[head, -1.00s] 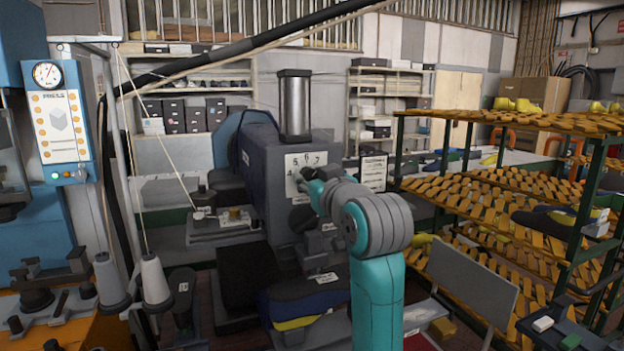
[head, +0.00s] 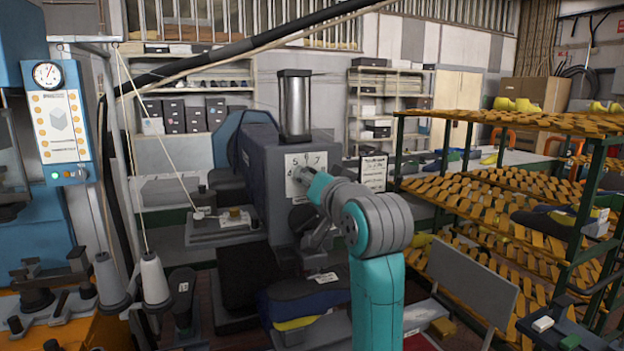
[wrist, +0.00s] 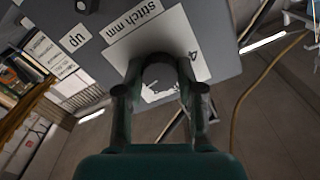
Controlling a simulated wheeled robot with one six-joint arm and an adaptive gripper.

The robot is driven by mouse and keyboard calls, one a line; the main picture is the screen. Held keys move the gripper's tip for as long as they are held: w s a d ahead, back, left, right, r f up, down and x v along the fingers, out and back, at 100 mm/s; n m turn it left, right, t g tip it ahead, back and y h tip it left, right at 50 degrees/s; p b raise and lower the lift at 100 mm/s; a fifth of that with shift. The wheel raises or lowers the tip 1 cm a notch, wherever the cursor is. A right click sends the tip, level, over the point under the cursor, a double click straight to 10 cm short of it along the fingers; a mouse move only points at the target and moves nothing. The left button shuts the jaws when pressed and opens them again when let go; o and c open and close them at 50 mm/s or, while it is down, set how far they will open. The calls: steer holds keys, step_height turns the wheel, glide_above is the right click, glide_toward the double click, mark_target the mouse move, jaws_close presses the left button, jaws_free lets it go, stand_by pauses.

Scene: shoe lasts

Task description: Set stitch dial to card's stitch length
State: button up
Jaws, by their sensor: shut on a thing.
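The stitch dial's knob (wrist: 160,70) is dark and round, and it sits between the two fingers of my gripper (wrist: 160,89) in the wrist view. My gripper is shut on it. The white dial plate (head: 294,163) is on the front of the grey machine (head: 257,160). Some numbers show along its top edge, but my arm covers its lower right. The wrist view shows a "stitch mm" label (wrist: 146,32) and a tilted 4 on the plate. The dial's pointer setting cannot be made out. A white card (head: 373,174) with unreadable small print stands right of the dial plate.
A green rack (head: 575,215) with slatted orange shelves stands close on the right. Cone-shaped thread spools (head: 153,280) and a blue machine stand on the left. Dark and blue shoe-like pieces (head: 305,290) lie below the dial.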

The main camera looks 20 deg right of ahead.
stand_by(0.3)
steer(key=o, duration=1.1)
steer(key=shift+o, duration=0.2)
steer(key=s, duration=1.2)
steer(key=shift+f, duration=0.1)
